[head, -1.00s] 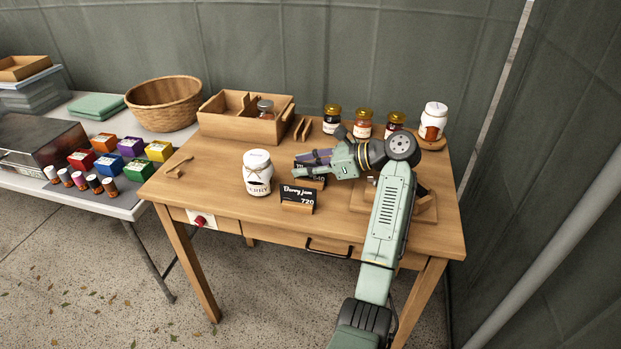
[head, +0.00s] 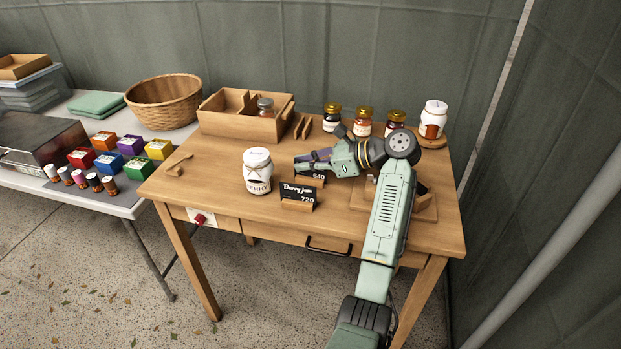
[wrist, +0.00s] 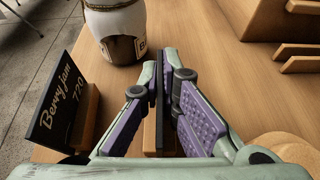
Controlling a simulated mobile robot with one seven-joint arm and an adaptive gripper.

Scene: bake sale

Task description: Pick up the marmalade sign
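The marmalade sign (head: 318,175) is a small black card in a wooden base, behind the berry jam sign. Only its price, 640, reads clearly in the head view; its name is covered. In the wrist view the sign (wrist: 159,105) shows nearly edge-on between my fingers, with its wooden base (wrist: 150,135) below. My gripper (head: 298,162) comes in from the right, low over the table. Its two purple-padded fingers (wrist: 161,72) close on the card from both sides. The sign appears upright, at table level.
The berry jam sign (head: 298,196) stands close in front. A white-lidded jar (head: 257,172) is just left of my fingertips. Several jars (head: 363,123) line the back, beside a wooden divided box (head: 240,125). The table's front left is mostly clear.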

